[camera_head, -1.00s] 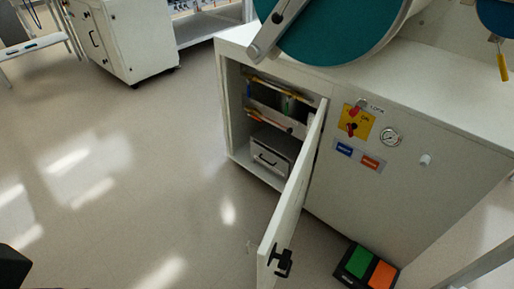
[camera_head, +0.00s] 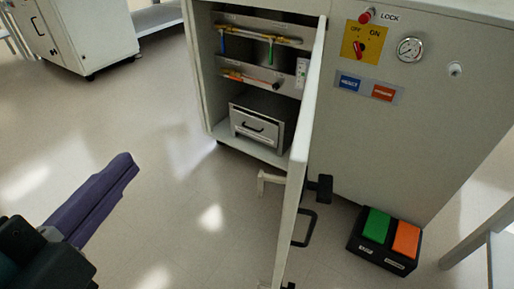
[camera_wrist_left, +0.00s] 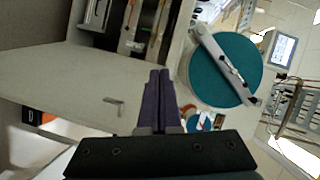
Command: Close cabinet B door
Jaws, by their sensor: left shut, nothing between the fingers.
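The white cabinet door (camera_head: 301,150) stands wide open and shows nearly edge-on in the head view. It has a black latch (camera_head: 320,188) and a black pull handle (camera_head: 304,229) on its right side, and a small lever (camera_head: 270,181) on its left side. The open cabinet (camera_head: 206,90) is behind it. My left gripper (camera_head: 130,166) has purple fingers, shut and empty, left of the door and apart from it. In the left wrist view, the shut fingers (camera_wrist_left: 159,74) point up beside a broad pale panel (camera_wrist_left: 60,85), apparently the door's inner face. My right gripper is not in view.
Inside the cabinet are valves on pipes (camera_head: 262,38) and a drawer box (camera_head: 257,124). A pedal with green and orange pads (camera_head: 390,234) lies on the floor right of the door. A white cabinet (camera_head: 85,35) stands back left. Floor (camera_head: 170,190) left of the door is clear.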

